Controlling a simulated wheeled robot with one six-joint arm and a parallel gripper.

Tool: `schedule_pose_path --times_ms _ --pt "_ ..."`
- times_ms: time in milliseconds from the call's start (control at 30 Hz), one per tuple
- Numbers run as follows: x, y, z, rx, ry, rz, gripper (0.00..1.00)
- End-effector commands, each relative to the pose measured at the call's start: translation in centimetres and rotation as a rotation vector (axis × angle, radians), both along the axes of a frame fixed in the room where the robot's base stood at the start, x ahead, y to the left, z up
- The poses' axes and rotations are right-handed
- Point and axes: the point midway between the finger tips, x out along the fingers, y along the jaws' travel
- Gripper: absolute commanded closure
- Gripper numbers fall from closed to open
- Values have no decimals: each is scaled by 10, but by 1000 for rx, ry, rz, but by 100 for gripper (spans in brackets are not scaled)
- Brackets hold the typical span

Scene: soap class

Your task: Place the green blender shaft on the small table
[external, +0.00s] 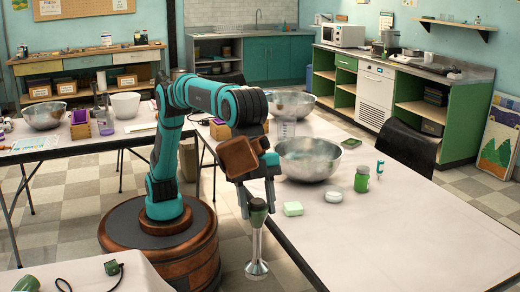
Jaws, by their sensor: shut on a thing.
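The green blender shaft (257,240) has a dark green top, a slim silver rod and a flared silver foot. It hangs nearly upright below my gripper (257,202), which is shut on its green top. The shaft is beside the left edge of the big white table at right. A smaller white-topped table (160,277), which looks like the small table, shows in part at the lower left.
The big white table (420,235) bears a steel bowl (307,160), a light green block (293,209), a white round item (334,196) and a green jar (362,179). Its front is clear. A dark chair (408,150) stands at its far side.

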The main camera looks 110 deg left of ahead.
Motion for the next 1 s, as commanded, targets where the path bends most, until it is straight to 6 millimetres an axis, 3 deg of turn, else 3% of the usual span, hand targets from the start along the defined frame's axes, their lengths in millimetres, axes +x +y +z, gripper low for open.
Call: schedule_pose_path --times_ms 33,200,500,800,1000 --pt "-17 -18 1 0 0 -48 100" --pt "-71 -69 2 -3 1 -210 100" --pt "-175 -148 3 -12 -2 -495 100" --pt "-268 -203 4 -27 -7 -735 100" --pt "-309 -222 5 -35 -11 -836 100"
